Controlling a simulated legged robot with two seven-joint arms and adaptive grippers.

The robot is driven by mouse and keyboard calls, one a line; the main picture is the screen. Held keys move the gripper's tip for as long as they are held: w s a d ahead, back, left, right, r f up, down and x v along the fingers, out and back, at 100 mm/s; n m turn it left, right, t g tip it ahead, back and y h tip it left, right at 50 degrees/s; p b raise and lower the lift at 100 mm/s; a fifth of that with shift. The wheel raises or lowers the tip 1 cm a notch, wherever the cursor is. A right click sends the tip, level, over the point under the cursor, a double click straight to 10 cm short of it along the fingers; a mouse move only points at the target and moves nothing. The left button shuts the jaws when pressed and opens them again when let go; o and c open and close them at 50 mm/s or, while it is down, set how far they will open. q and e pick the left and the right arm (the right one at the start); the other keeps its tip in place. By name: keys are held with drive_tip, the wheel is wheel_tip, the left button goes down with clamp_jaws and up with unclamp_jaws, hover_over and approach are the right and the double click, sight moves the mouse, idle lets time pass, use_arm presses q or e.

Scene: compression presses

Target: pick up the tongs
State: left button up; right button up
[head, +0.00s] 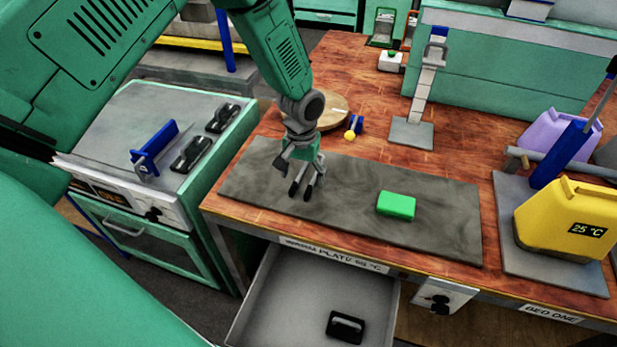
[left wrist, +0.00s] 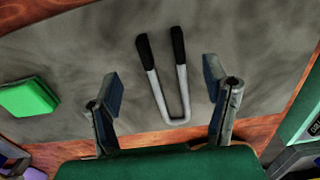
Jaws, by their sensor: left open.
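The tongs (left wrist: 183,113) lie on a dark grey plate on the wooden bench, a U-shaped metal strip with two black-tipped arms. In the left wrist view they lie between the fingers of my left gripper (left wrist: 165,108), with their black tips pointing away from it. In the head view my left gripper (head: 301,170) points down over the left part of the plate. The black tips of the tongs (head: 301,189) show just below it, and the rest is hidden by the gripper. The gripper is open and I see no contact. My right gripper is not in view.
A green block (head: 396,206) lies on the grey plate (head: 440,225) right of the tongs. A yellow canister (head: 565,220) stands further right. A round wooden board (head: 332,110) lies behind the gripper.

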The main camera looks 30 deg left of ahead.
sight(302, 193)
use_arm(q)
drive_tip(key=f, duration=0.4)
drive_tip(key=shift+s+a+p, duration=0.1)
drive_tip(key=shift+s+p, duration=0.1)
drive_tip(key=shift+p, duration=0.1)
drive_tip(key=shift+a+f, duration=0.15)
drive_tip(key=shift+f, duration=0.3)
drive_tip(key=shift+r, duration=0.1)
drive_tip(key=c, duration=1.3)
drive_tip(key=shift+c, duration=0.2)
